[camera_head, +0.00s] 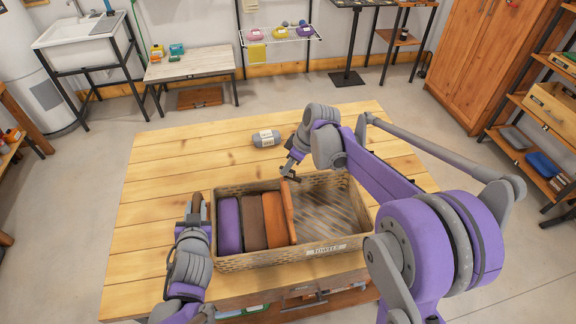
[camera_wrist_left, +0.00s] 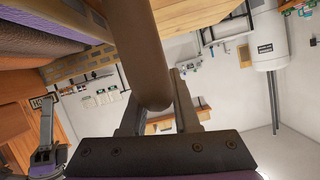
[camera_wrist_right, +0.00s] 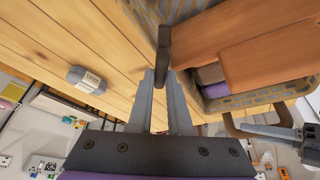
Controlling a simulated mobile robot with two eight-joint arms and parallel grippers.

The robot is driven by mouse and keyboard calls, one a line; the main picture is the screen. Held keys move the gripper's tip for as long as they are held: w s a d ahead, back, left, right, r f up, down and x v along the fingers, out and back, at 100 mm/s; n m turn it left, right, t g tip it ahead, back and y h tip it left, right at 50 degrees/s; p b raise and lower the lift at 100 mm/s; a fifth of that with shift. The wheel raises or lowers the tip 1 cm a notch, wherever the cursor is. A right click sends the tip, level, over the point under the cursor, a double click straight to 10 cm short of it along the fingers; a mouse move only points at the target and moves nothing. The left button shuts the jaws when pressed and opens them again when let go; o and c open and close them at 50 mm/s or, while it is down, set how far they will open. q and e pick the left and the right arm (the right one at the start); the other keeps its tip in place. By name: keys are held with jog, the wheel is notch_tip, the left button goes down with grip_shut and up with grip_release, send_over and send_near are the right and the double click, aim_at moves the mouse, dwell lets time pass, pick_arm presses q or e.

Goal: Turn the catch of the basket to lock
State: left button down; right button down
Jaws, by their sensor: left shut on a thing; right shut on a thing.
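The woven basket (camera_head: 350,257) with a TOWELS label stands on the wooden table. It holds purple (camera_head: 229,224), brown (camera_head: 252,222) and orange (camera_head: 275,220) folded towels, with an upright orange-brown slab (camera_head: 288,208) beside them; its right part is empty. My left gripper (camera_head: 196,212) is at the basket's left end, shut on a thick brown handle (camera_wrist_left: 148,50). My right gripper (camera_head: 291,172) is at the far rim, shut on a narrow dark brown piece (camera_wrist_right: 164,45) next to the slab. I cannot tell whether this piece is the catch.
A grey labelled roll (camera_head: 266,138) lies on the table behind the basket. The table (camera_head: 150,190) is otherwise clear to the left and behind. A low bench (camera_head: 190,66), a sink (camera_head: 85,30), a cabinet (camera_head: 485,45) and shelves stand farther off.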

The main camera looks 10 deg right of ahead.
jog(key=m, duration=0.2)
jog(key=m+t+h, duration=0.1)
jog(key=m, duration=0.2)
jog(key=shift+s+a+m+h, duration=0.15)
jog(key=shift+m+h, duration=0.15)
jog(key=m+h, duration=0.1)
jog(key=m, duration=0.1)
jog(key=m+h, duration=0.1)
jog(key=m, duration=0.2)
jog(key=shift+a+t, duration=0.15)
jog(key=shift+t, duration=0.15)
jog(key=shift+m, duration=0.3)
jog(key=c, duration=0.8)
grip_release()
jog(key=shift+c, duration=0.2)
jog(key=v, duration=1.2)
